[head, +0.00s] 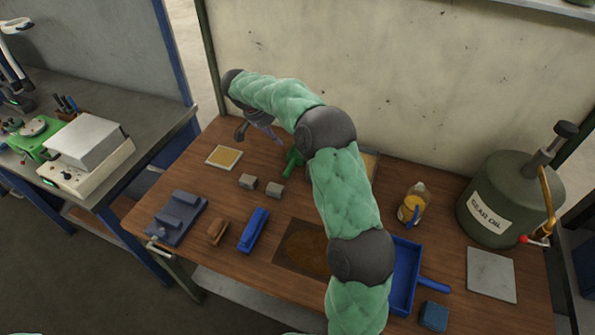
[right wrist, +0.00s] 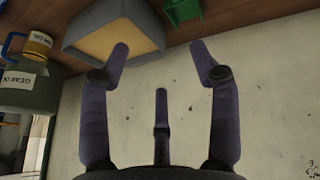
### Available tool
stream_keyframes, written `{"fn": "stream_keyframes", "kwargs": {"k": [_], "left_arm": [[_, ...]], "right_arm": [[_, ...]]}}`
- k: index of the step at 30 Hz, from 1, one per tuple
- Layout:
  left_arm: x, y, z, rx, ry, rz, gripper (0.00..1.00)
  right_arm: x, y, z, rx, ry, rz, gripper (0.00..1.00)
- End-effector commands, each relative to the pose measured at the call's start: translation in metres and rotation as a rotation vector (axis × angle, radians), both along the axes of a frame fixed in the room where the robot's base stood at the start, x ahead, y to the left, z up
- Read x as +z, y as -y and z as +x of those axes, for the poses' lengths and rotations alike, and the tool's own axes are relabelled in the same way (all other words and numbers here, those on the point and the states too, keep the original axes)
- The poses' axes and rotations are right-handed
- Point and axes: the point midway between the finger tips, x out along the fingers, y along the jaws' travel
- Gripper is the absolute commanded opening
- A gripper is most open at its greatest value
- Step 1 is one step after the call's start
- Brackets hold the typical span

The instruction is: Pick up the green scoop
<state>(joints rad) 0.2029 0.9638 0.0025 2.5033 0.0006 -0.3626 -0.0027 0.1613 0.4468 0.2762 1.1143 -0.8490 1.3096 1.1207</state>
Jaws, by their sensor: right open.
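The green scoop (head: 292,163) sits on the wooden bench towards the back, just left of my right arm, which hides part of the area beside it. In the right wrist view, a green piece that looks like the scoop (right wrist: 183,9) shows at the top edge, cut off by the frame. My right gripper (head: 258,130) is open and empty, its dark fingers spread, above the back of the bench, up and left of the scoop. In the right wrist view the fingers (right wrist: 161,62) are apart with nothing between them. My left gripper is not in view.
A grey box with yellowish contents (right wrist: 117,40) stands near the scoop. The bench (head: 160,190) also holds two small grey blocks, a blue brush (head: 254,230), a blue dustpan (head: 404,278), a yellow bottle (head: 411,204) and a gear oil can (head: 510,198). A wall stands behind.

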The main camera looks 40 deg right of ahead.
Motion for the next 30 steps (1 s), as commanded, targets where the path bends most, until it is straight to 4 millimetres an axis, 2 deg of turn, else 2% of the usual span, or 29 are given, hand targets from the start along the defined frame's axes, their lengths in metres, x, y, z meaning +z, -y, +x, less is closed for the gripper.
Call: {"fn": "stream_keyframes", "kwargs": {"k": [1,3,9,12,16,23,30], "left_arm": [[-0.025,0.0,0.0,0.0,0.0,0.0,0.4],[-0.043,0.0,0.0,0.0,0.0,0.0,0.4],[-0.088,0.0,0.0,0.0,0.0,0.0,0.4],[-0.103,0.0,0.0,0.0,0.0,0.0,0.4],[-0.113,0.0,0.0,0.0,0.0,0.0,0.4],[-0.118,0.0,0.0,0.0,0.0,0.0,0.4],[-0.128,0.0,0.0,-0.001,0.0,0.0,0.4]], "right_arm": [[-0.025,0.0,0.0,0.0,0.0,0.0,0.62],[-0.043,0.0,0.0,0.0,0.0,0.0,0.62],[-0.088,0.0,0.0,0.0,0.0,0.0,0.62],[-0.102,0.0,0.0,0.0,0.0,0.0,0.62],[-0.113,0.0,0.0,0.0,0.0,0.0,0.62],[-0.125,0.005,-0.001,-0.001,-0.001,0.0,0.62],[-0.157,0.02,-0.002,-0.001,-0.002,0.001,0.62]]}}
